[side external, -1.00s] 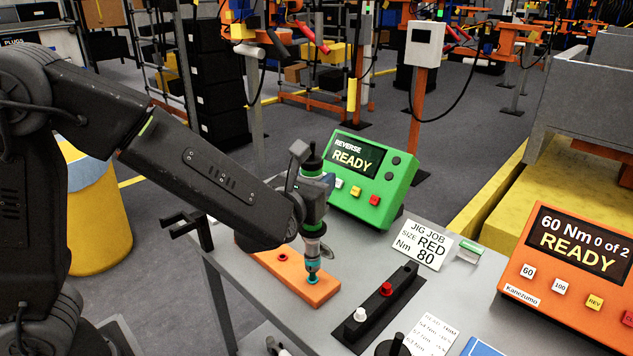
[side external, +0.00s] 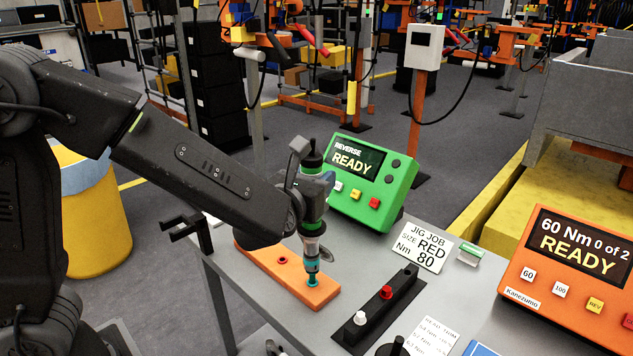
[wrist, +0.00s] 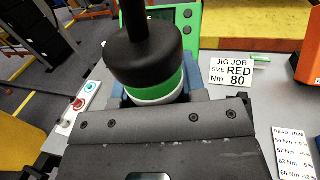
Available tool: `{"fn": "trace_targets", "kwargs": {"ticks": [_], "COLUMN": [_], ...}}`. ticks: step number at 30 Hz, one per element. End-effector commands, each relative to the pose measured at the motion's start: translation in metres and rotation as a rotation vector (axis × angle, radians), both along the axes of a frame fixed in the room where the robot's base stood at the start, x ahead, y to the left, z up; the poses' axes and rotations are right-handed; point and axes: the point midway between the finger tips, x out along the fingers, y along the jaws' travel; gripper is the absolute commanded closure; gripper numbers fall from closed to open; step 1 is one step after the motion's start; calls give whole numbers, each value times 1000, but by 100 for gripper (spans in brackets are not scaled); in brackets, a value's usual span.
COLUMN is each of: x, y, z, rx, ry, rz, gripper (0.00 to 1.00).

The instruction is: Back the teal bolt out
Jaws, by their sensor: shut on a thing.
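The teal bolt (side external: 312,283) sits in the near right end of the orange block (side external: 275,265) on the grey table. My gripper (side external: 316,190) is shut on an upright driver tool (side external: 312,228) with a black top, a grey body and a teal band near its lower end. The tool's tip is at the bolt head; I cannot tell whether it is fully seated. In the wrist view the tool's black top and green and white rings (wrist: 155,75) stand above my gripper. The green controller (side external: 372,180) reads REVERSE, READY.
A red fastener (side external: 283,260) sits further back in the block. A black holder (side external: 380,305) with red and white sockets lies to the right. The jig card (side external: 423,247) reads RED, 80 Nm. An orange controller (side external: 570,265) reads 60 Nm, 0 of 2, READY.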

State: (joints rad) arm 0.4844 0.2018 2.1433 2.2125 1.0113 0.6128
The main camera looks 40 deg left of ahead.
Motion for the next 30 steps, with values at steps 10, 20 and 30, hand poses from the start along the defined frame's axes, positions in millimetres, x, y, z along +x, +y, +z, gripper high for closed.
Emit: {"fn": "trace_targets", "kwargs": {"ticks": [10,20,30], "x": [1,1,1], "y": [0,0,0], "z": [22,40,57], "rx": [-1,-2,-2], "ry": [-13,-15,-16], "rz": [1,0,1], "gripper": [100,100,100]}}
